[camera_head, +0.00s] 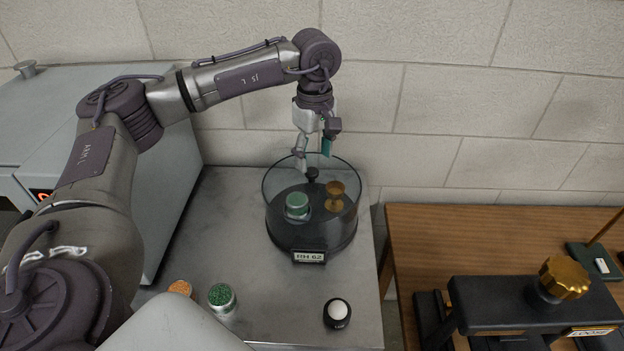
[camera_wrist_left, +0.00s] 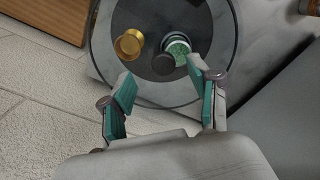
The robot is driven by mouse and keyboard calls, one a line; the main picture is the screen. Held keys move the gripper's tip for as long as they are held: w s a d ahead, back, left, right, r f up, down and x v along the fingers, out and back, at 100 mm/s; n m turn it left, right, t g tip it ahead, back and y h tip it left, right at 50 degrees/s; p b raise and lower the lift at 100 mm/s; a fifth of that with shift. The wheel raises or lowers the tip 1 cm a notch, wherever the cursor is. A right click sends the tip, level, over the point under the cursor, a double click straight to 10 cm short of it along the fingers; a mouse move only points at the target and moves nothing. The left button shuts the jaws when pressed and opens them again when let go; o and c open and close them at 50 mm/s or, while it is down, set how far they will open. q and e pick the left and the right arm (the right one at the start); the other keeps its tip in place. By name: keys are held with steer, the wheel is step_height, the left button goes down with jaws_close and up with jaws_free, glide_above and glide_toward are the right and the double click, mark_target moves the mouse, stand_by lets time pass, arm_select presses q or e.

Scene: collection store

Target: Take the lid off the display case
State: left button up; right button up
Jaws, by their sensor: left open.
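Inside are a green-topped jar (camera_head: 297,206) and a brass cup (camera_head: 335,196). My left gripper (camera_head: 314,158) is open and empty, pointing down just above the knob. In the left wrist view the knob (camera_wrist_left: 163,65) lies ahead of the spread fingertips (camera_wrist_left: 168,84), apart from them. My right gripper is out of view.
A jar of green grains (camera_head: 222,299), an orange-filled jar (camera_head: 180,288) and a black pot with a white ball (camera_head: 337,313) stand near the front. A grey cabinet (camera_head: 170,205) is left of the case. A wooden table (camera_head: 440,232) stands right, bearing a black press with a gold knob (camera_head: 564,278).

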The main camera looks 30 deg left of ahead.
mark_target(312, 171)
arm_select(q)
steer(key=shift+a+f+p, duration=0.1)
steer(key=shift+f+p, duration=0.25)
steer(key=shift+f, duration=0.05)
steer(key=f, duration=0.1)
steer(key=f+p, duration=0.1)
steer(key=f, duration=0.1)
steer(key=shift+s+a+f, duration=0.2)
steer(key=shift+f, duration=0.05)
steer(key=shift+w+f, duration=0.1)
steer(key=shift+f, duration=0.25)
jaws_close()
